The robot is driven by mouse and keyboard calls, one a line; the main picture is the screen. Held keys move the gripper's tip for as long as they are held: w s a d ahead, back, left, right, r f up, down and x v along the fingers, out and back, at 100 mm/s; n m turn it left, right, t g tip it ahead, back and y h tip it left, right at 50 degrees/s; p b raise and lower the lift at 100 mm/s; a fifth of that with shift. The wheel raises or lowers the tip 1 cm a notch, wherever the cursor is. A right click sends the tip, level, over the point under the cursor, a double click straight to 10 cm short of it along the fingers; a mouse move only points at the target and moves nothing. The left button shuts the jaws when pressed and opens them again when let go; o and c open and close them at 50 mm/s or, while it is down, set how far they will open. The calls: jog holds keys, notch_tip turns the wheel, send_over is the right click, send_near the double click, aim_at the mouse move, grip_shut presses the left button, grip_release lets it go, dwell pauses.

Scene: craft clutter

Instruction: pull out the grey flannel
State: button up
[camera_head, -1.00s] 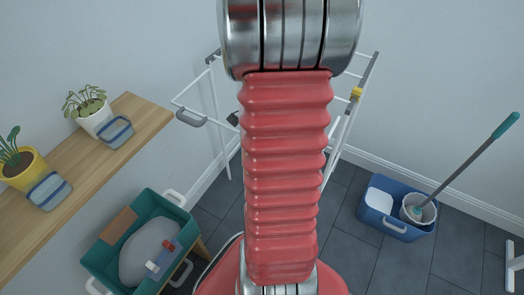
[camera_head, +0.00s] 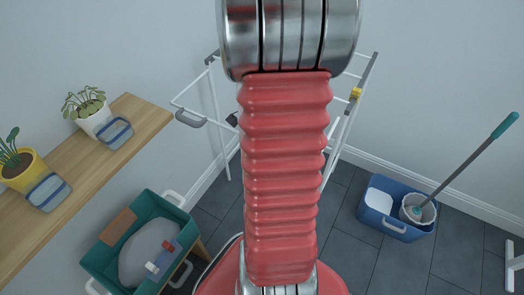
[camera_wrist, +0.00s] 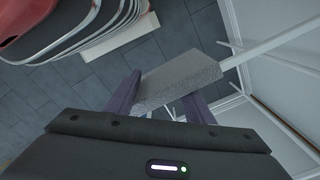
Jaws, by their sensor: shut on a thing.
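In the wrist view, the grey flannel (camera_wrist: 182,80) is a flat, speckled grey piece lying between the two dark fingers of my gripper (camera_wrist: 160,90). My gripper is shut on it. The flannel's far end meets a white rail of the drying rack (camera_wrist: 280,40) at the upper right; I cannot tell whether it still touches or wraps the rail. In the head view, my own arm covers the flannel and the gripper. The white rack (camera_head: 219,125) shows on both sides of the arm.
A yellow item (camera_head: 355,94) is on the rack's right side. A wooden shelf (camera_head: 75,165) with potted plants is at left, above a green tub (camera_head: 103,265). A blue bin (camera_head: 395,231) with a mop and bucket stands at right. Dark tiled floor lies open between.

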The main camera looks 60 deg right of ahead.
jog(key=shift+r, duration=0.8)
dwell(0.5)
jog(key=shift+r, duration=4.1)
jog(key=c, duration=0.5)
jog(key=shift+r, duration=0.2)
grip_shut()
jog(key=shift+d+r, duration=0.15)
jog(key=shift+r, duration=0.8)
jog(key=shift+a+r, duration=0.25)
jog(key=shift+r, duration=1.05)
